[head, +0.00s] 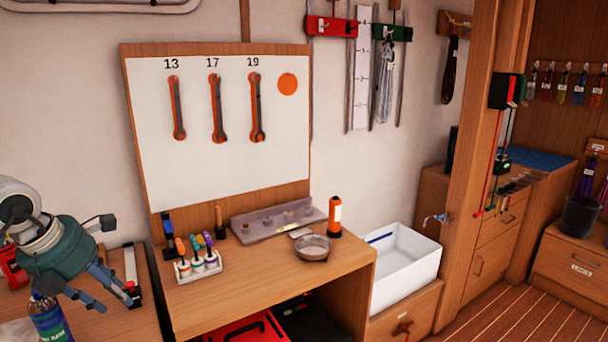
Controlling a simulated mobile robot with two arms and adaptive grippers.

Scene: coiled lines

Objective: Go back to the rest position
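My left gripper (114,262) is at the left edge of the head view, above the left end of the wooden worktop. Its fingers are spread apart and nothing is between them. A bottle with a blue-green label (48,318) stands just below it, partly hidden by the gripper. My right gripper is not in view.
A wrench board (150,140) with three wrenches stands behind the desk (215,300). The desk holds a rack of small screwdrivers (197,264), a metal bowl (313,247), and an orange-black flashlight (335,217). A white bin (405,270) stands right of it. Floor (540,325) is clear at lower right.

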